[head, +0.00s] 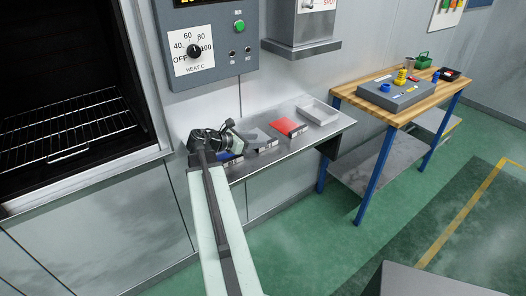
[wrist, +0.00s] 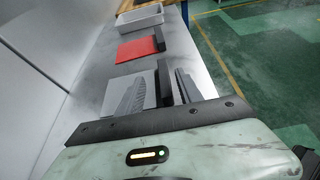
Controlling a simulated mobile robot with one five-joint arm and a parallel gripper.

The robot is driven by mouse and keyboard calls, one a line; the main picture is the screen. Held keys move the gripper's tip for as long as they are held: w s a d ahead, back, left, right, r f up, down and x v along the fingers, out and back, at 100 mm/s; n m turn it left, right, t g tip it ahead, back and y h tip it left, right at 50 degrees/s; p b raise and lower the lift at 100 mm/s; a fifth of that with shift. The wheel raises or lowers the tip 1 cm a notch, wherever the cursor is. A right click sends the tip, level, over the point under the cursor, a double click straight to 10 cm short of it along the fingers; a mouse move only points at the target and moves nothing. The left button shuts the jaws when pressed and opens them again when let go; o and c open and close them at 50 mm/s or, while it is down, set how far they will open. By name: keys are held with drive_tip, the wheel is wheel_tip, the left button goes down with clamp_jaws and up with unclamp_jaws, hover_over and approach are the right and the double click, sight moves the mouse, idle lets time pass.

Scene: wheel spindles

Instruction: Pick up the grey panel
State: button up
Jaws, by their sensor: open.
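The grey panel (wrist: 114,88) lies on the metal shelf in the wrist view, with a dark upright bar (wrist: 163,84) along its right edge. My gripper (wrist: 160,75) is open, its two serrated fingers on either side of that bar. I cannot tell whether either finger touches it. In the head view the grey panel (head: 259,136) lies just right of my gripper (head: 232,128), which partly covers the shelf's left end.
A red panel (head: 288,127) with a dark edge bar lies beyond the grey one. A blue panel (head: 232,157) is partly under my gripper. A light tray (head: 321,112) stands at the shelf's far end. A wooden workbench (head: 425,90) and an open oven (head: 75,125) flank the shelf.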

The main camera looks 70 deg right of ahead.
sight(274, 139)
drive_tip(key=shift+s+d, duration=0.3)
drive_tip(key=shift+s, duration=0.2)
drive_tip(key=b+x, duration=0.3)
drive_tip(key=x, duration=0.4)
drive_tip(key=shift+d+f, duration=0.2)
drive_tip(key=shift+d, duration=0.1)
drive_tip(key=shift+r, duration=0.1)
clamp_jaws()
